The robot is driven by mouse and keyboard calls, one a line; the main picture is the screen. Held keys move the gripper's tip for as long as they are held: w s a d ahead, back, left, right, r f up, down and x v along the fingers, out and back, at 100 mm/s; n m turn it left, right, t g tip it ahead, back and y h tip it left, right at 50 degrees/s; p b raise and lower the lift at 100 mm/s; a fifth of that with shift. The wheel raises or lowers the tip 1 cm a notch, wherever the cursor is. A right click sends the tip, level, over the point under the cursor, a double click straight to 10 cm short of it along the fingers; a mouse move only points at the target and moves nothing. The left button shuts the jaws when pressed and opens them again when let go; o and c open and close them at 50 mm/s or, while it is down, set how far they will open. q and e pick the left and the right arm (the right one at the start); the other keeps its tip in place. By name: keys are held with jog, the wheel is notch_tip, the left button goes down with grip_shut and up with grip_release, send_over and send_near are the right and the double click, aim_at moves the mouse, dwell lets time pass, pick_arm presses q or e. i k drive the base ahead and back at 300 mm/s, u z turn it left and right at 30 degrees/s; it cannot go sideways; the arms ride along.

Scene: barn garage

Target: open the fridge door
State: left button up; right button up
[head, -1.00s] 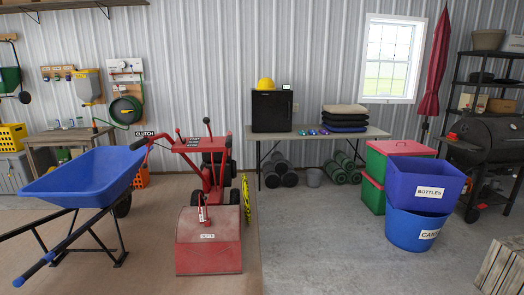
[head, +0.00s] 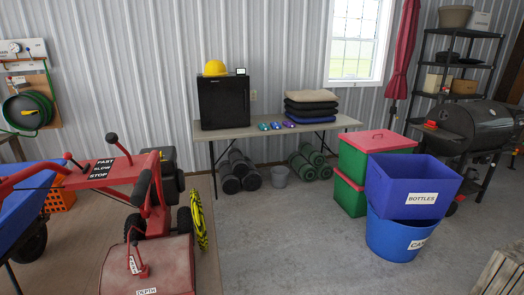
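A small black fridge (head: 224,102) stands on the left end of a folding table (head: 275,130) against the corrugated wall. Its door is shut and faces me. A yellow hard hat (head: 216,68) and a small white-framed display (head: 241,71) sit on top of it. Neither of my grippers shows in the head view, and the fridge is some distance ahead of me.
A red tiller (head: 150,260) stands close at the left, beside a blue wheelbarrow (head: 20,215). Blue bins (head: 400,235) and green crates with red lids (head: 352,195) stand at the right. Bare concrete floor (head: 290,240) lies between, leading to the table.

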aim_at(224, 100)
jog(key=z, duration=0.35)
jog(key=i, duration=5)
jog(key=u, duration=0.1)
